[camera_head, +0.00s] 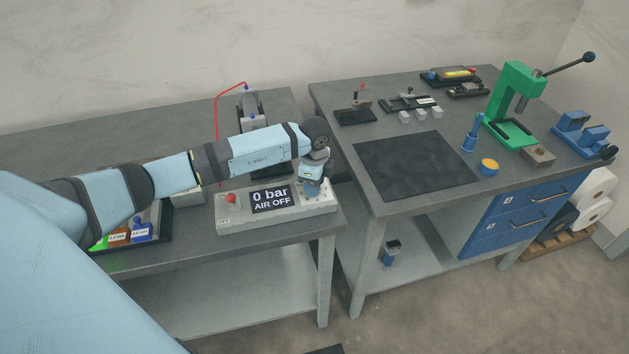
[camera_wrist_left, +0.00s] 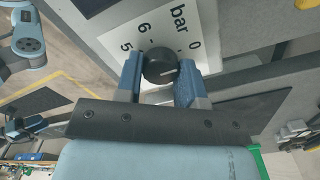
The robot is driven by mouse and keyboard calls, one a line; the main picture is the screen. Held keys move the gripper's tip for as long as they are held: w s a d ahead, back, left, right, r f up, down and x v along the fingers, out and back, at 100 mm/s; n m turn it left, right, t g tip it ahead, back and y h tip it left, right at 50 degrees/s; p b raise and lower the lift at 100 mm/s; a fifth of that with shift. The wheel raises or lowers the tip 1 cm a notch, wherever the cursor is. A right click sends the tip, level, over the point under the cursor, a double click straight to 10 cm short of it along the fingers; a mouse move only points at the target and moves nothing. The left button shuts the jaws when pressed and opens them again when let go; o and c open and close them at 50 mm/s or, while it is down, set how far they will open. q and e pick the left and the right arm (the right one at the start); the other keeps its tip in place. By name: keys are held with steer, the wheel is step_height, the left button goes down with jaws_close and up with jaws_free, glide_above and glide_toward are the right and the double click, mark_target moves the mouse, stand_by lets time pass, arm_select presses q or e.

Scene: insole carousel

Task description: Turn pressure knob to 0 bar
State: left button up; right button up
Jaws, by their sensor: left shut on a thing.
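The grey control box (camera_head: 234,219) stands near the right end of the left workbench. Its display (camera_head: 271,199) reads "0 bar AIR OFF". In the left wrist view the black round pressure knob (camera_wrist_left: 159,66) sits on a white dial plate (camera_wrist_left: 141,33) marked "bar", 0, 5 and 6. The knob's white pointer line points roughly to the right, toward the side where the 0 is printed. My left gripper (camera_wrist_left: 160,80) is shut on the knob, one blue finger on each side. In the head view my left gripper (camera_head: 312,188) hides the knob.
A red button (camera_head: 232,199) sits on the box's left part. A dark tray (camera_head: 161,224) with coloured blocks is under my left arm. The right workbench holds a black mat (camera_head: 414,165), a green press (camera_head: 513,100) and small fixtures. A gap separates the benches.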

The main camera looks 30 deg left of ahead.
arm_select(q)
steer(key=shift+r, duration=0.15)
stand_by(0.3)
steer(key=o, duration=0.9)
step_height(320, 180, up, 14)
steer(key=shift+f+b, duration=0.15)
steer(key=shift+b, duration=0.35)
